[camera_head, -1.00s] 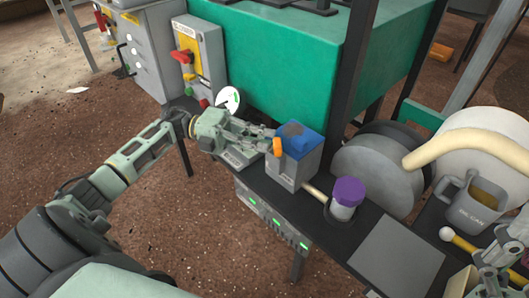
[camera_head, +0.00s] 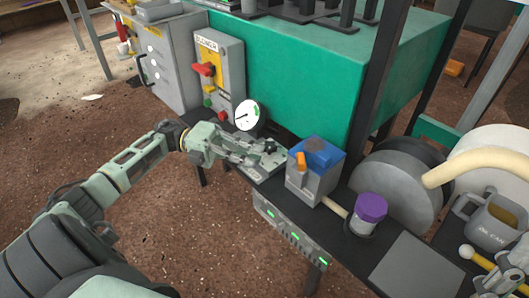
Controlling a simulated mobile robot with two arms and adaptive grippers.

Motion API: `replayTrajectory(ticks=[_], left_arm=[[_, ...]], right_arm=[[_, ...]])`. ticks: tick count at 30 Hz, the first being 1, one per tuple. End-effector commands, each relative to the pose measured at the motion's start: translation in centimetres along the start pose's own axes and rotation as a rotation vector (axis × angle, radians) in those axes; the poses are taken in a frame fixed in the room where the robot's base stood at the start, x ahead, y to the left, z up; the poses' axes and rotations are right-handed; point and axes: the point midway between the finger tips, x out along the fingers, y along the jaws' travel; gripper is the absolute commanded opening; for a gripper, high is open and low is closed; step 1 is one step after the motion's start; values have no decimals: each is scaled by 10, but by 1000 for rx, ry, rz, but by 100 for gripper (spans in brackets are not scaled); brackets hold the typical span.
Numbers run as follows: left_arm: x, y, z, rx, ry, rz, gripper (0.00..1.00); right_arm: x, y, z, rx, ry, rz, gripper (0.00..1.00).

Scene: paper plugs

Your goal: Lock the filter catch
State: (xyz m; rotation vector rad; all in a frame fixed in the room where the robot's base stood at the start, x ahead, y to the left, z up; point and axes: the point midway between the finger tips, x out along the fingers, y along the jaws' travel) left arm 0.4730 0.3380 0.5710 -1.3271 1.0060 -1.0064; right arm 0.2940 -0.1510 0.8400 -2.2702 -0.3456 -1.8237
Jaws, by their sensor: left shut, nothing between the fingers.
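The filter box (camera_head: 313,182) is a grey block with a blue top (camera_head: 318,152), standing on the dark bench. Its small orange catch (camera_head: 300,161) stands roughly upright against the left side, where the blue top meets the grey body. I cannot tell whether it is latched. My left gripper (camera_head: 268,158) is shut and empty, just left of the box, with its fingertips pointing at the box and apart from the catch. My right gripper (camera_head: 508,272) shows only partly at the lower right edge, and its fingers are not clear.
A power box (camera_head: 233,64) with a red handle and a round gauge (camera_head: 247,115) stand behind my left gripper. A purple-capped jar (camera_head: 369,212), grey wheels (camera_head: 390,190) and an oil can (camera_head: 492,222) are to the right. A dark grey plate (camera_head: 410,268) lies bare in front.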

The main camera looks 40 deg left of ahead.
Motion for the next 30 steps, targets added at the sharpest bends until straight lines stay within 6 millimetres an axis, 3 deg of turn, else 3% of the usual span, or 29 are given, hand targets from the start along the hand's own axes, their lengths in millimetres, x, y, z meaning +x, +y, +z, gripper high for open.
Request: replayTrajectory(ticks=[6, 11, 30], left_arm=[[-39, -1, -14, -2, -2, 1, 0], [-54, -1, -19, 0, -1, 0, 0], [-53, 0, -22, -1, 4, -10, 0]], right_arm=[[13, 0, -4, -1, 8, -4, 87], [15, -1, -4, -1, 8, -5, 87], [17, -1, -5, -1, 15, -9, 87]])
